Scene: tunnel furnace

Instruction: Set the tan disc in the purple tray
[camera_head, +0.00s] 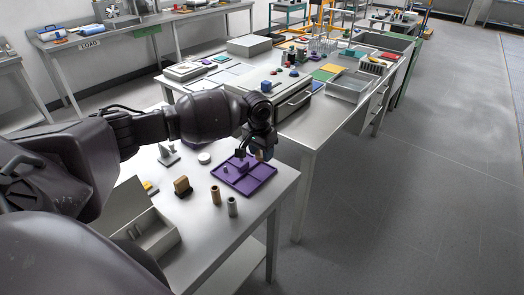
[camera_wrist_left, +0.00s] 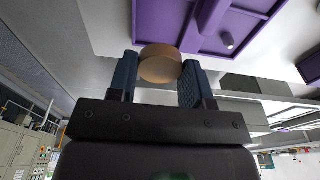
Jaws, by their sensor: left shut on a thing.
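The tan disc (camera_wrist_left: 160,65) is held between the two fingers of my left gripper (camera_wrist_left: 160,80) in the left wrist view. In the head view my left gripper (camera_head: 258,150) is above the far side of the purple tray (camera_head: 262,183), and I cannot make out the disc there. The purple tray lies on the near table and has raised dividers and a raised purple piece. Its underside-up edge region also shows in the left wrist view (camera_wrist_left: 165,25), beyond the disc. The disc appears apart from the tray. My right gripper is not in view.
A tan cylinder (camera_head: 215,196) and a grey cylinder (camera_head: 232,207) stand near the tray's front left.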

